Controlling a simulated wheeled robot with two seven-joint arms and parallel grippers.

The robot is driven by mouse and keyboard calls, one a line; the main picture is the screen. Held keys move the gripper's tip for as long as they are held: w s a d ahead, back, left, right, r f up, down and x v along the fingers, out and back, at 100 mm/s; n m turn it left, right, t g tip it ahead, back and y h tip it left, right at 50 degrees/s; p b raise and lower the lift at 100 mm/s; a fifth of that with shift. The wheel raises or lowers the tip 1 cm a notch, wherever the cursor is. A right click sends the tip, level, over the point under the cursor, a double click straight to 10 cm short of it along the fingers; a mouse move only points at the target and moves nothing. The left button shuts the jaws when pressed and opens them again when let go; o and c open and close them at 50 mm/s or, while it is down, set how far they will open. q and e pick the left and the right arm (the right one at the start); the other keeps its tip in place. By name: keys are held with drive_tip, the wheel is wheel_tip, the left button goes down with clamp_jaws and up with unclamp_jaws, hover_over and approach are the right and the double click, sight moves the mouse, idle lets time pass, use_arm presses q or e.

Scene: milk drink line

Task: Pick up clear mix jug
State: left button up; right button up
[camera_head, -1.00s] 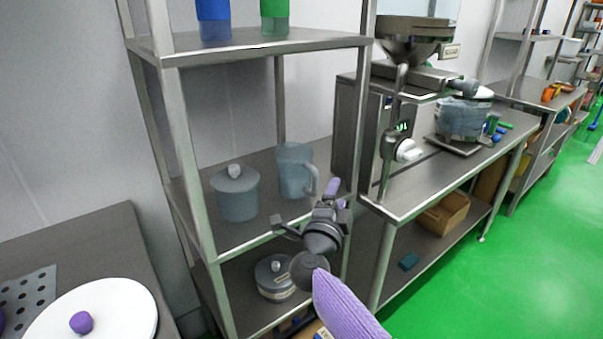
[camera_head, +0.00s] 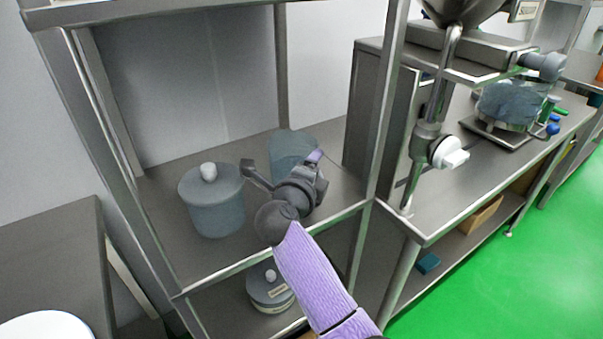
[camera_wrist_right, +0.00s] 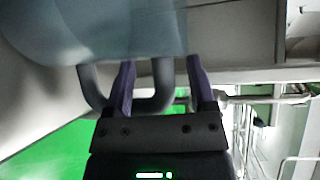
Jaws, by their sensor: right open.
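The clear mix jug (camera_head: 292,146) is a translucent blue-grey jug standing upright on the middle shelf. In the right wrist view the jug (camera_wrist_right: 100,28) fills the upper left, and its U-shaped handle (camera_wrist_right: 90,90) hangs toward my gripper. My right gripper (camera_head: 313,158) is in front of the jug and hides its handle and lower part in the head view. In the wrist view the right gripper (camera_wrist_right: 160,65) is open, with one purple finger crossing the handle loop and the other right of the handle. The handle's right bar shows between them. My left gripper is not in view.
A lidded blue-grey pot (camera_head: 213,200) stands left of the jug on the same shelf. Another lidded pot (camera_head: 270,288) is on the shelf below. The steel rack post (camera_head: 388,100) is close on the right. A machine with a white knob (camera_head: 447,153) stands beyond it.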

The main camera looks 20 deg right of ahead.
drive_tip(key=shift+s+a+r, duration=0.1)
drive_tip(key=shift+s+r, duration=0.05)
drive_tip(key=shift+s, duration=0.05)
drive_tip(key=shift+c, duration=0.2)
clamp_jaws()
idle(0.9)
